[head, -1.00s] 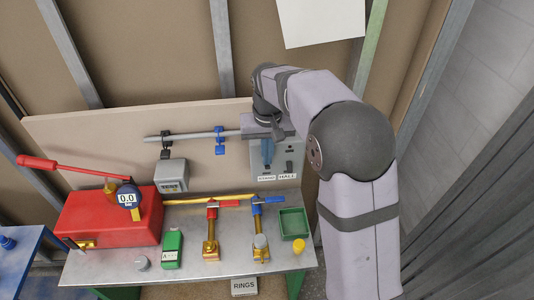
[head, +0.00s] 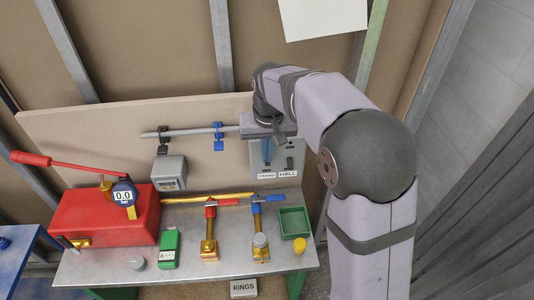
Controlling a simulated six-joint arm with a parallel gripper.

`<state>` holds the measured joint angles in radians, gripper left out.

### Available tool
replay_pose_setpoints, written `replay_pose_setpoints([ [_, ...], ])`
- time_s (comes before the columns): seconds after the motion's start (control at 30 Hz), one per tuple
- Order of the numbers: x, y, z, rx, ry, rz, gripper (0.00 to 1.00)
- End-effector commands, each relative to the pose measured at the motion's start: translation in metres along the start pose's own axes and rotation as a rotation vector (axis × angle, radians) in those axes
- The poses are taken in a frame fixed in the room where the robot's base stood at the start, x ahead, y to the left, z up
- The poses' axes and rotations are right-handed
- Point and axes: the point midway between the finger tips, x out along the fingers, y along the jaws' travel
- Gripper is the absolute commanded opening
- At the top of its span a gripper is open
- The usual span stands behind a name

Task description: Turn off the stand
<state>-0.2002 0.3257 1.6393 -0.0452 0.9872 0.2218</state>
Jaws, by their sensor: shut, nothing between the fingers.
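A grey switch plate (head: 298,153) is on the back board, with two labels below it, STAND (head: 266,176) and HALL (head: 288,174). The dark HALL rocker (head: 290,163) shows clearly. Above the STAND label is a bluish part (head: 267,152), partly covered by my gripper, so I cannot tell the position of the STAND switch. My gripper (head: 278,138) is shut and empty, at the top of the plate just above the STAND side. I cannot tell whether it touches the plate.
The bench holds a red pump (head: 105,217), red-handled (head: 210,210) and blue-handled (head: 268,202) valves, and a green tray (head: 294,222).

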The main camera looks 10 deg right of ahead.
Motion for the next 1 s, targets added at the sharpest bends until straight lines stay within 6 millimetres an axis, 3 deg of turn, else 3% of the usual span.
replay_pose_setpoints([
  [1.0, 0.007, 0.0, 0.012, 0.0, 0.175, 0.0, 0.0],
])
